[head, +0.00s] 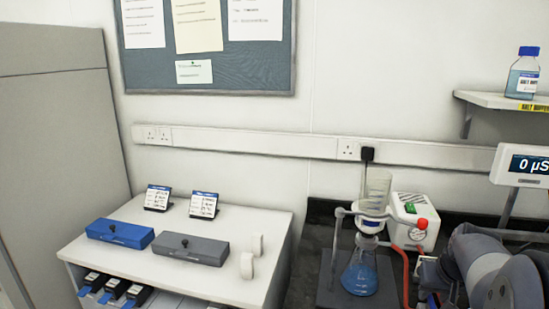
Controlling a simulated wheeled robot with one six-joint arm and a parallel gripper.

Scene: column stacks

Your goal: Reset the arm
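Part of my grey arm (490,268) shows at the bottom right corner, over the dark bench. Its rounded links cross the lower right edge of the picture. I cannot make out my gripper or its fingertips in the head view, so I cannot see whether it holds anything.
Left of my arm, a column (373,201) stands above a flask of blue liquid (359,274), beside a white box (408,213) and red tubing. A meter display (524,166) stands right. The white cabinet (140,212) carries blue and grey cases. A shelf (500,99) holds a bottle.

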